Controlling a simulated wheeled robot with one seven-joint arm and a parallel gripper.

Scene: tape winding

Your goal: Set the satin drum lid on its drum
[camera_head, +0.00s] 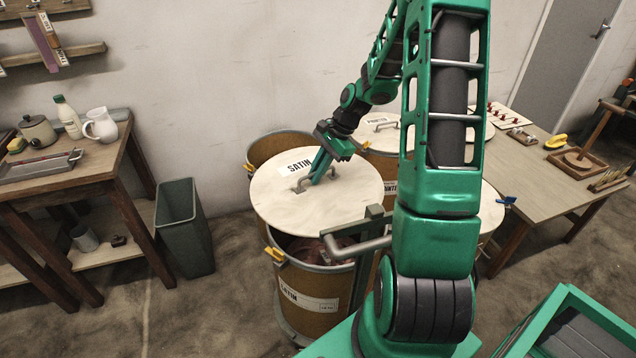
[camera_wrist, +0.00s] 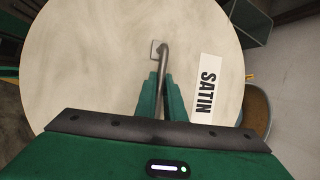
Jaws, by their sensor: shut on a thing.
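The satin drum lid (camera_head: 345,203) is a pale round disc with a "SATIN" label and a bar handle. My gripper (camera_head: 321,176) is shut on that handle, and the wrist view shows both fingers (camera_wrist: 160,98) around the handle bar, with the lid (camera_wrist: 90,70) filling most of the picture. The satin drum (camera_head: 310,306) is brown with a grey rim and a "SATIN" label. The lid is above the drum, overlapping its back part in the picture. The drum's front opening shows dark, with reddish contents inside. My arm hides part of the area to the right.
Another open drum (camera_head: 272,148) stands behind, and a lidded drum (camera_head: 384,160) labelled "PRINTED" stands behind to the right. A grey-green bin (camera_head: 184,225) is left of the satin drum. A wooden bench (camera_head: 103,160) is at left and a work table (camera_head: 535,170) at right.

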